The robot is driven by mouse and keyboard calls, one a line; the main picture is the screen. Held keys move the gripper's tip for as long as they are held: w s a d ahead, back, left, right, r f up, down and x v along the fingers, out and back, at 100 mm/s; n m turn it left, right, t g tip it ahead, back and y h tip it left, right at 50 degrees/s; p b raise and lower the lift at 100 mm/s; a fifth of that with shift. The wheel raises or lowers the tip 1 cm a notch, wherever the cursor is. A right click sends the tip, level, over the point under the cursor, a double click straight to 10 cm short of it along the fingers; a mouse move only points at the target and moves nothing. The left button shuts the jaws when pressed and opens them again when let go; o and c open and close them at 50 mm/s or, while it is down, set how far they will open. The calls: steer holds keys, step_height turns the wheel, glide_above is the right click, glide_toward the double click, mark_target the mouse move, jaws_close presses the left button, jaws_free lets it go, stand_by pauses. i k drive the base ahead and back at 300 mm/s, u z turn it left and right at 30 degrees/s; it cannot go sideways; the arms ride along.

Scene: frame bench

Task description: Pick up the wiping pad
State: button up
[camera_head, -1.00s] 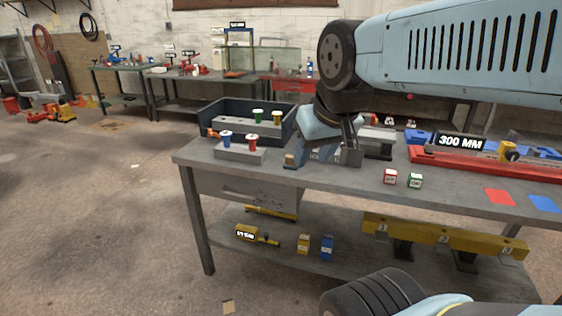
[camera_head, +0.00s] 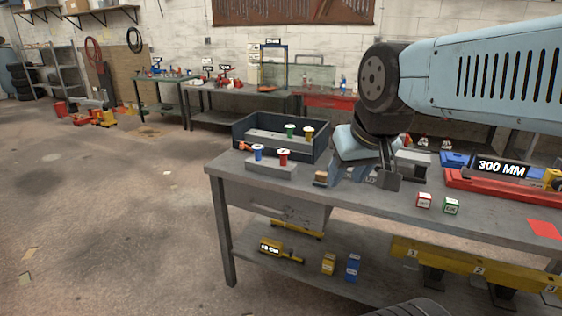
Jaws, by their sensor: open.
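My gripper (camera_head: 389,181) is open, pointing down low over the middle of the workbench (camera_head: 300,195). Nothing shows between its fingers. A small tan and dark block (camera_head: 321,178) lies on the bench left of my gripper, apart from it. It may be the wiping pad, but it is too small to tell. Blue-grey pieces stand between the block and my gripper, and my wrist hides part of the bench behind them.
A grey block with a blue and a red spool (camera_head: 283,157) stands left, before a dark bin (camera_head: 308,148). A red rail (camera_head: 490,184) lies further right.

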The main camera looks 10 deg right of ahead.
mark_target(321, 180)
steer(key=z, duration=0.95)
steer(key=i, duration=0.1)
steer(key=u, duration=2.85)
steer(key=k, duration=0.8)
steer(key=z, duration=3.75)
steer(key=k, duration=0.1)
steer(key=u, duration=2.25)
steer(key=i, duration=0.7)
steer(key=u, duration=0.05)
